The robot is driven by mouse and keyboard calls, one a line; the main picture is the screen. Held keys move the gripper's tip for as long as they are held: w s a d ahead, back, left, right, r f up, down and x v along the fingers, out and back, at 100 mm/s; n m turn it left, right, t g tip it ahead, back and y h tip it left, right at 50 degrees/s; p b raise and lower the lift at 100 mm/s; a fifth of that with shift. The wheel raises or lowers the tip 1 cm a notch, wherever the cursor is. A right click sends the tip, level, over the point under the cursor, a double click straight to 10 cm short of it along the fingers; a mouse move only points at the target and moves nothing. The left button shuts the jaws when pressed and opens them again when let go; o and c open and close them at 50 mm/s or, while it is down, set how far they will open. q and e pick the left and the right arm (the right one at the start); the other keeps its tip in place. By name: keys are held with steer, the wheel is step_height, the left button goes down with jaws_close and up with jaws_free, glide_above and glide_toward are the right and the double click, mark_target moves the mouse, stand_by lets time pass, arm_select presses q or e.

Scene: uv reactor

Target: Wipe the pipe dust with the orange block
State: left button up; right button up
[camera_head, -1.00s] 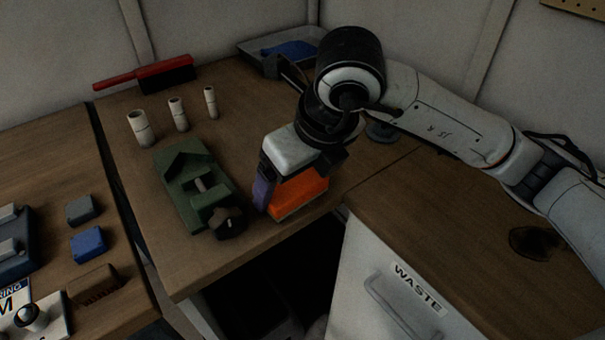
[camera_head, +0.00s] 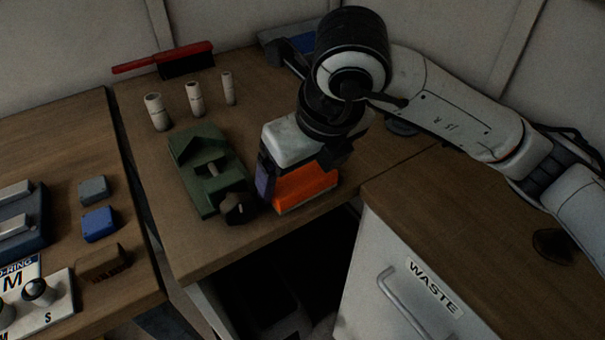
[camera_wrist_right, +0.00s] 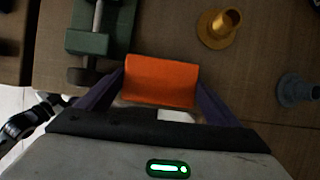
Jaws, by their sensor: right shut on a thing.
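My right gripper (camera_head: 290,190) is shut on the orange block (camera_head: 307,189), near the front edge of the wooden table. In the right wrist view the orange block (camera_wrist_right: 161,80) sits between the two purple fingers (camera_wrist_right: 160,95). A green vise (camera_head: 206,175) with a grey rod and a dark knob lies just left of the block; the block appears apart from it. The vise also shows at the top left of the right wrist view (camera_wrist_right: 100,42). Three pale pipe pieces (camera_head: 195,100) stand upright behind the vise. I cannot make out dust on them. My left gripper is not visible.
A red-handled brush (camera_head: 185,62) and a tray with blue contents (camera_head: 300,42) lie at the back. A WASTE cabinet (camera_head: 420,285) stands front right. A gold flanged piece (camera_wrist_right: 218,29) and a grey one (camera_wrist_right: 297,89) stand right of the block in the wrist view.

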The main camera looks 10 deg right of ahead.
steer(key=shift+w+d+b, duration=0.1)
steer(key=shift+b, duration=0.3)
steer(key=shift+w+d+r, duration=0.1)
steer(key=shift+d+r, duration=0.05)
steer(key=shift+d, duration=0.3)
steer(key=shift+w+d+b, duration=0.25)
steer(key=shift+d+b, duration=0.1)
steer(key=shift+d, duration=0.25)
steer(key=shift+w+d+b, duration=0.25)
steer(key=shift+d+b, duration=0.05)
steer(key=shift+d, duration=0.3)
steer(key=shift+w+d+b, duration=0.3)
steer(key=shift+w+d, duration=0.05)
steer(key=shift+d, duration=0.55)
steer(key=shift+r+p, duration=1.75)
steer(key=shift+r, duration=1.15)
steer(key=shift+r, duration=0.1)
